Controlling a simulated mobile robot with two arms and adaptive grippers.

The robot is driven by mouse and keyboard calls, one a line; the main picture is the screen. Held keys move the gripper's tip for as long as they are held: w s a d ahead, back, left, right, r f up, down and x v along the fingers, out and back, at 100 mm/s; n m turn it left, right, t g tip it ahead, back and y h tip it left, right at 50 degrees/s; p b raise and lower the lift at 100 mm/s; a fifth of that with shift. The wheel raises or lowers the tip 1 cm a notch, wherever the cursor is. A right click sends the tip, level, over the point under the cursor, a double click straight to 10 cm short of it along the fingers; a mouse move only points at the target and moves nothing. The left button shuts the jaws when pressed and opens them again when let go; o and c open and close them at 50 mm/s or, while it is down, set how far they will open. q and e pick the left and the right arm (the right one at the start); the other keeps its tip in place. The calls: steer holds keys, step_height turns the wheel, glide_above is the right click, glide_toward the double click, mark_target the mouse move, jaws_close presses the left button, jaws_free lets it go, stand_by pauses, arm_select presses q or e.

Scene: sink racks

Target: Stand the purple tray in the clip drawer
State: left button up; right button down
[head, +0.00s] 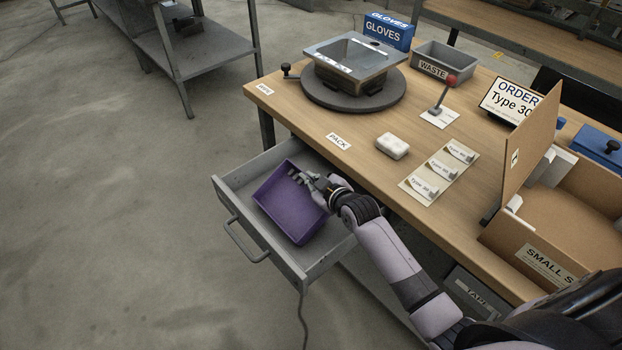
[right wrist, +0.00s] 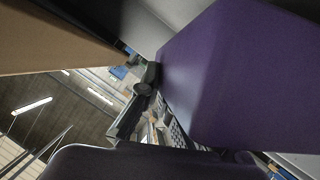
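The purple tray (head: 290,208) is inside the open grey drawer (head: 232,207) under the bench, its hollow side facing up toward the head camera and its body looking tilted. My right gripper (head: 303,179) is at the tray's upper right edge, with its fingers on the rim, and appears shut on it. In the right wrist view the tray (right wrist: 235,75) fills the right side, close against a dark finger of my right gripper (right wrist: 148,85). The tray's underside and its contact with the drawer floor are hidden. My left gripper is not in view.
The drawer handle (head: 243,243) sticks out at the front left. Above is the wooden bench (head: 370,115) with a turntable (head: 352,95), a white block (head: 392,146), a label card (head: 440,171) and a cardboard box (head: 545,225). Open floor lies to the left.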

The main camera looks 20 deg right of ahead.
steer(key=c, duration=2.3)
jaws_free()
steer(key=o, duration=0.5)
steer(key=shift+r, duration=0.2)
steer(key=p+v, duration=0.1)
steer(key=v, duration=1.1)
steer(key=shift+f, duration=0.15)
